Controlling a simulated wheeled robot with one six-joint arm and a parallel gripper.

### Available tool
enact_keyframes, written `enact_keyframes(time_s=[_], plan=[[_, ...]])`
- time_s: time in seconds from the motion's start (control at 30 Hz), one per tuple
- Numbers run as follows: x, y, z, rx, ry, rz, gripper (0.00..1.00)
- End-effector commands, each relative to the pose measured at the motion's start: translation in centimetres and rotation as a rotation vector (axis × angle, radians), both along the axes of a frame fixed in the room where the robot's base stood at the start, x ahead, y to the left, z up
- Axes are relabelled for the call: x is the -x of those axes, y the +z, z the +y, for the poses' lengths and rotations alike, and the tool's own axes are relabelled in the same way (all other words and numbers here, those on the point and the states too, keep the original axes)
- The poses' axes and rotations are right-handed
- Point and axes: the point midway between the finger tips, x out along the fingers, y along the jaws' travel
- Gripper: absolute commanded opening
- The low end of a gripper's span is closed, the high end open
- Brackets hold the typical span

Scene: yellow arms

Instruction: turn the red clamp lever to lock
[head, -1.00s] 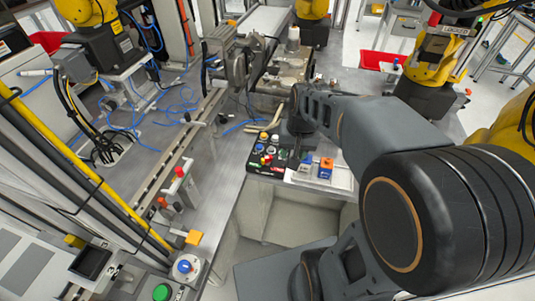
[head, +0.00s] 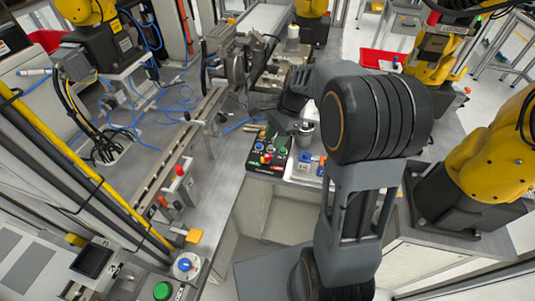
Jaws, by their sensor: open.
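The red clamp lever (head: 180,171) stands on a small clamp at the near end of the metal rail, on the left bench in the head view. It is small here, and I cannot tell its exact angle. My gripper (head: 284,124) is partly seen at the end of my dark grey arm, above the back edge of the button box and well to the right of the lever. It is open and apart from the lever. Its fingers are small and dark against the things behind.
A black button box (head: 266,152) stands on the bench edge. Small blue parts (head: 304,161) lie beside it. The long rail (head: 180,145) runs behind the clamp. An orange block (head: 194,236) and a blue knob (head: 185,265) are nearer. Bench between lever and button box is clear.

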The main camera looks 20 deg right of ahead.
Motion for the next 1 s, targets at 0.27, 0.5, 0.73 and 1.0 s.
enact_keyframes(time_s=[0.27,0.5,0.73,1.0], plan=[[0.5,-4.3,1.7,0.0,0.002,0.001,0.4],[0.7,-6.1,2.4,0.0,0.001,0.0,0.4],[0.7,-6.4,2.6,0.001,0.001,-0.002,0.4],[0.7,-6.4,2.5,0.001,0.001,-0.002,0.3]])
